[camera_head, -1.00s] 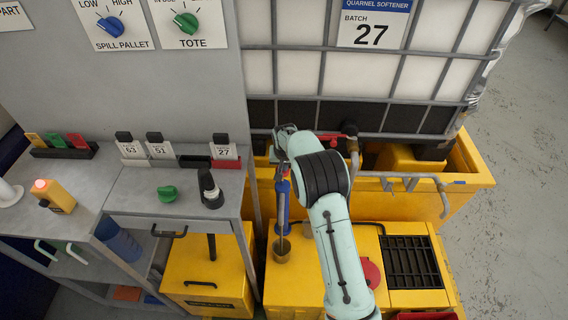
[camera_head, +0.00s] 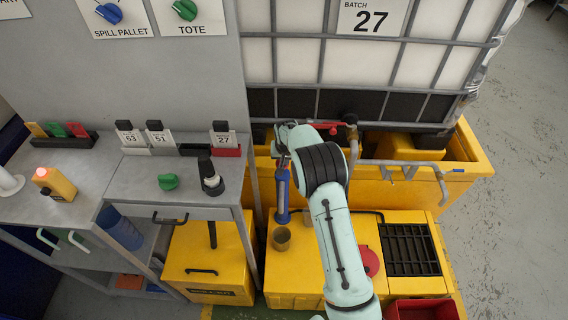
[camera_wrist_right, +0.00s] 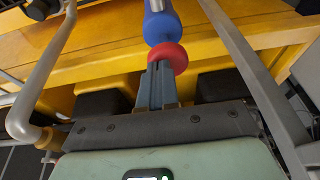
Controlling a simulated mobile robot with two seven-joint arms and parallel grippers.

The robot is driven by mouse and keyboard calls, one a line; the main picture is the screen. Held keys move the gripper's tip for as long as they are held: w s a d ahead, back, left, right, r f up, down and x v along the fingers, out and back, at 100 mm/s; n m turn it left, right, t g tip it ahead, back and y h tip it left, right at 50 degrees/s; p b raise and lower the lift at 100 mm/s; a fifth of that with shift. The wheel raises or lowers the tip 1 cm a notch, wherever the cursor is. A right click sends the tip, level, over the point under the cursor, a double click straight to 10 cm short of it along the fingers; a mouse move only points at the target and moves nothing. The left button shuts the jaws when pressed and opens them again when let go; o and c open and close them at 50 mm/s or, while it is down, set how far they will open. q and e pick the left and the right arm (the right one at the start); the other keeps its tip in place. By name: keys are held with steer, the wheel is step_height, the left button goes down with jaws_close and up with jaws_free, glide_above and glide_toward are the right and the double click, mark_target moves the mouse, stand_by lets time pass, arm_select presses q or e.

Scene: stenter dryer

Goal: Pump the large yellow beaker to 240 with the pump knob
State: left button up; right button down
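The red pump knob (camera_wrist_right: 169,58) sits at the near end of that body. My right gripper (camera_wrist_right: 157,70) has its fingers close together on the knob and looks shut on it. In the head view the right gripper (camera_head: 283,152) is above the pump, its fingertips hard to make out. The left gripper is not in view.
A caged tote (camera_head: 300,60) stands in a yellow spill pallet (camera_head: 460,175) behind my arm. A red bin (camera_head: 420,310) is at lower right.

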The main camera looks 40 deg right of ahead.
steer(key=v, duration=0.3)
steer(key=shift+w+b, duration=0.2)
steer(key=shift+b, duration=0.2)
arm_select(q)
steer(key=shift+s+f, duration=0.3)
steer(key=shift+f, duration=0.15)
arm_select(e)
steer(key=v, duration=0.7)
steer(key=shift+r, duration=0.35)
arm_select(q)
steer(key=shift+b, duration=0.3)
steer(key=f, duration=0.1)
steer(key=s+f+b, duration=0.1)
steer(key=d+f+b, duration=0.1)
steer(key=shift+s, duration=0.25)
arm_select(e)
step_height(320, 180, up, 7)
steer(key=a, duration=0.1)
steer(key=shift+a, duration=0.3)
